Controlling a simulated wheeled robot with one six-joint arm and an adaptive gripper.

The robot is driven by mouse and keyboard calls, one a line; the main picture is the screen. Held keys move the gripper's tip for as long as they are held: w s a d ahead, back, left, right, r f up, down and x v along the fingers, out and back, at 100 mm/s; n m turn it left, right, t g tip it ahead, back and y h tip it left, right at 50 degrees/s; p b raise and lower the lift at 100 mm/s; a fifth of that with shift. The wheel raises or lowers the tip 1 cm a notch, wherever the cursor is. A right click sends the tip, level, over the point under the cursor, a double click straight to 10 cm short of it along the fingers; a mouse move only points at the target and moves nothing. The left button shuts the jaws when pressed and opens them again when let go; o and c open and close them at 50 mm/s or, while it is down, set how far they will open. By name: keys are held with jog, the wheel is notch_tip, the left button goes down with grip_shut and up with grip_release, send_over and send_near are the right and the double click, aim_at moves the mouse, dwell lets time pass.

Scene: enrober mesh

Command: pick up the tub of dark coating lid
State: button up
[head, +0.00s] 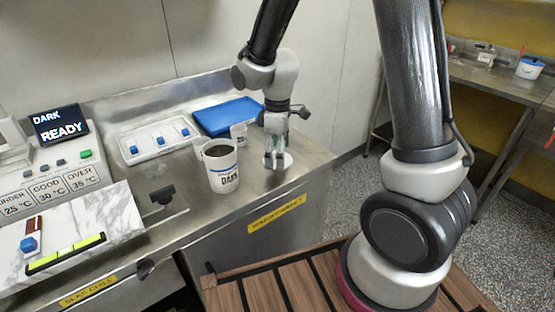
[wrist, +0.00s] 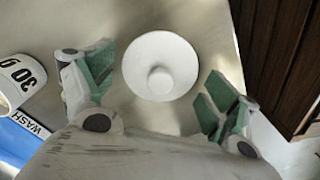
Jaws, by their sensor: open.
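The lid is a white round disc with a small knob, lying flat on the steel counter; in the wrist view the lid (wrist: 160,62) sits between my fingers, toward the top. In the head view the lid (head: 284,160) shows partly behind my gripper (head: 275,160), which points down over it. My gripper (wrist: 155,95) is open, with a green-padded finger on each side of the lid and a gap to each. The tub of dark coating (head: 220,167), a white cup marked DARK with dark contents, stands uncovered to the left of my gripper.
A small white cup (head: 239,134) and a blue tray (head: 228,116) stand behind the tub. A white tray with blue-knobbed pieces (head: 158,139) lies farther left. A black knob (head: 162,193) stands near the counter's front edge. The counter's right end is just right of the lid.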

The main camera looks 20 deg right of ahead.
jog(key=c, duration=1.3)
jog(key=shift+s, duration=0.1)
jog(key=shift+c, duration=0.3)
